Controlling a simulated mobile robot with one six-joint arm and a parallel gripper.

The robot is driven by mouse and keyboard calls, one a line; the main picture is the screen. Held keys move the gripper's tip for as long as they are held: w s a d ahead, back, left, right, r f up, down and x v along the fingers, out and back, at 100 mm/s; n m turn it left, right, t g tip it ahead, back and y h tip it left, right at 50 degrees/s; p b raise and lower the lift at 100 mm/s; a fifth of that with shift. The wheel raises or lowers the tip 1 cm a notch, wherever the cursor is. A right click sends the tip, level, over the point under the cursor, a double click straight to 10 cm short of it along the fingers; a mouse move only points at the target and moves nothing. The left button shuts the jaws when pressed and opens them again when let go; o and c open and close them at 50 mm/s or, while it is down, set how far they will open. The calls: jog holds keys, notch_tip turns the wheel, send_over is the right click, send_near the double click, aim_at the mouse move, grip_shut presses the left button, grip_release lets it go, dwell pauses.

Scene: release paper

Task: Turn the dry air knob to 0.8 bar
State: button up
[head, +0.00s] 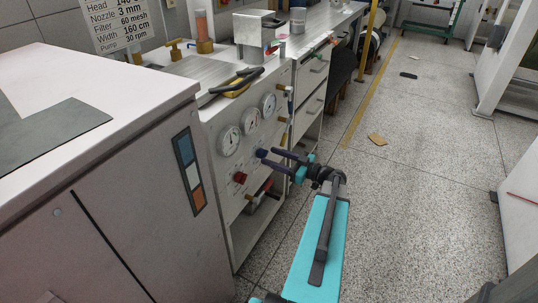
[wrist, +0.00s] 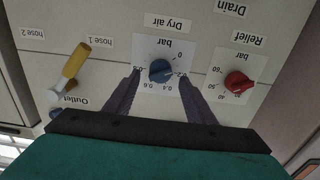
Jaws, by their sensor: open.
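The dry air knob (wrist: 160,70) is small and blue, on a white dial plate under the label "Dry air bar" on the panel, shown upside down in the wrist view. Scale numbers surround it; its exact setting is too small to read. My gripper (wrist: 159,77) is open, with one dark purple finger on each side of the knob. Gaps show between fingers and knob; I cannot tell whether the tips are level with it in depth. In the head view the blue knob (head: 262,153) sits at the fingertips of my gripper (head: 271,158).
A red relief knob (wrist: 238,82) is to the right in the wrist view. A yellow-handled outlet valve (wrist: 76,62) is to the left. Round gauges (head: 250,121) line the panel in the head view. A cabinet (head: 130,170) stands at left; the floor (head: 420,190) at right is mostly clear.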

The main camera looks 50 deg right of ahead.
aim_at(263, 154)
jog(key=shift+x, duration=1.35)
jog(key=shift+c, duration=0.4)
